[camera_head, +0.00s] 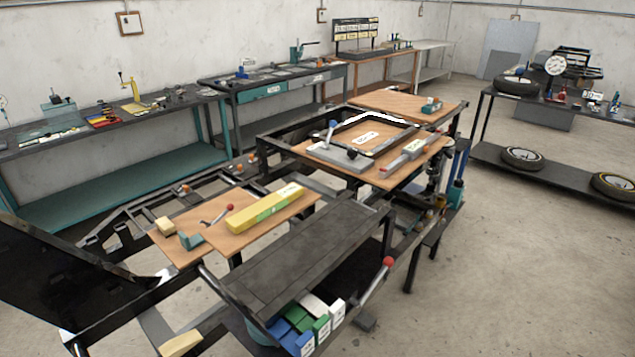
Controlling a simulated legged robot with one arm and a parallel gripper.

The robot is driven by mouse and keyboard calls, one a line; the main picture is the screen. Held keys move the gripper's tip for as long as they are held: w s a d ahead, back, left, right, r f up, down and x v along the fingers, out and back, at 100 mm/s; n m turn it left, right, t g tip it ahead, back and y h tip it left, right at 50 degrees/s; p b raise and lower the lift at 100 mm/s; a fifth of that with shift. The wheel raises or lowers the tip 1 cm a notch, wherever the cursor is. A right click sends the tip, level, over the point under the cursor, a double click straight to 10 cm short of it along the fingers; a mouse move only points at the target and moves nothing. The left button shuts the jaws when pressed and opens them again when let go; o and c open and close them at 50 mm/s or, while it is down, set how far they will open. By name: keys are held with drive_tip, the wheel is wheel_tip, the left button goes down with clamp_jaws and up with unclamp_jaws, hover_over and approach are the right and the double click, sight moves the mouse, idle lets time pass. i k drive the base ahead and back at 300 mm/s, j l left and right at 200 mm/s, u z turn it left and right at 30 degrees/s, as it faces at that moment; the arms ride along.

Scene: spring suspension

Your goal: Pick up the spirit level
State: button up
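A long yellow bar with a greenish side and a pale label (265,208), which looks like the spirit level, lies flat on a brown board (217,239) in the middle of the head view. It lies diagonally, its right end farther back. Nothing covers it. A grey bar with a pale label (406,157) lies on another board farther back; I cannot tell exactly what it is. My gripper is not in view.
Beside the yellow bar are a red-knobbed lever (218,215), a teal block (190,239) and a tan block (165,225). A dark metal frame surrounds the boards. Coloured boxes (305,325) sit in front. Benches line the wall; floor is open at right.

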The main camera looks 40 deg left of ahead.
sight(246, 218)
drive_tip(key=i+u, duration=0.3)
drive_tip(key=i, duration=0.15)
drive_tip(key=i+l+u, duration=0.3)
drive_tip(key=i, duration=0.15)
drive_tip(key=i+l+u, duration=0.15)
drive_tip(key=i+u, duration=0.2)
drive_tip(key=i, duration=0.1)
